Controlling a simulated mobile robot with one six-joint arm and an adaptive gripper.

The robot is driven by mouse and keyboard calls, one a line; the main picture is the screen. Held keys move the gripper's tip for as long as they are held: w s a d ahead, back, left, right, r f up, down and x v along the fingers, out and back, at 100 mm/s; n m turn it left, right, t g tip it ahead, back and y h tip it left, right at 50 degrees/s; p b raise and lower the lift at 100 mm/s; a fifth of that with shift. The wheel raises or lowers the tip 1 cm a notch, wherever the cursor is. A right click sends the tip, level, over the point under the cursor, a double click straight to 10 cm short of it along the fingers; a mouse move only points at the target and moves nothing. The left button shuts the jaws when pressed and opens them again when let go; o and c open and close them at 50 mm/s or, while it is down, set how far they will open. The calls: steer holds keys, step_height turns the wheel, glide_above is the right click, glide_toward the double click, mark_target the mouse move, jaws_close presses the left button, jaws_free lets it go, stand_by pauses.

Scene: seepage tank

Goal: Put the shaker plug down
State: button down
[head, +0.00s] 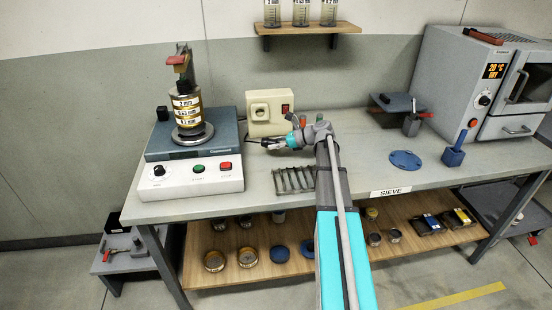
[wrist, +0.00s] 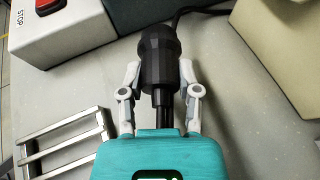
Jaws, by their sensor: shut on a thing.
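The shaker plug (wrist: 160,48) is a black ribbed cylinder with a black cable running off from its far end in the wrist view. My gripper (wrist: 160,74) is shut on it, with one pale finger on each side. In the head view my gripper (head: 273,143) is low over the grey bench, in front of the beige socket box (head: 258,109). The plug is small and partly hidden there. I cannot tell whether it touches the bench. The sieve shaker (head: 190,180) stands to the left, with a stack of sieves on it.
A metal rack (head: 294,180) lies on the bench close to my gripper and also shows in the wrist view (wrist: 62,140). A blue disc (head: 405,160) and a blue block tool (head: 454,150) are to the right, near the oven (head: 490,85).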

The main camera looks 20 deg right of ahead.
mark_target(277, 158)
steer(key=shift+w+d+f, duration=0.1)
steer(key=shift+d+f, duration=0.15)
steer(key=shift+f, duration=0.05)
steer(key=shift+w+d+f+b, duration=0.2)
steer(key=shift+d+f+b, duration=0.2)
steer(key=shift+f+b, duration=1.65)
steer(key=shift+b, duration=0.05)
steer(key=shift+f+b, duration=0.3)
steer(key=shift+c, duration=1.5)
jaws_free()
steer(key=shift+r, duration=0.25)
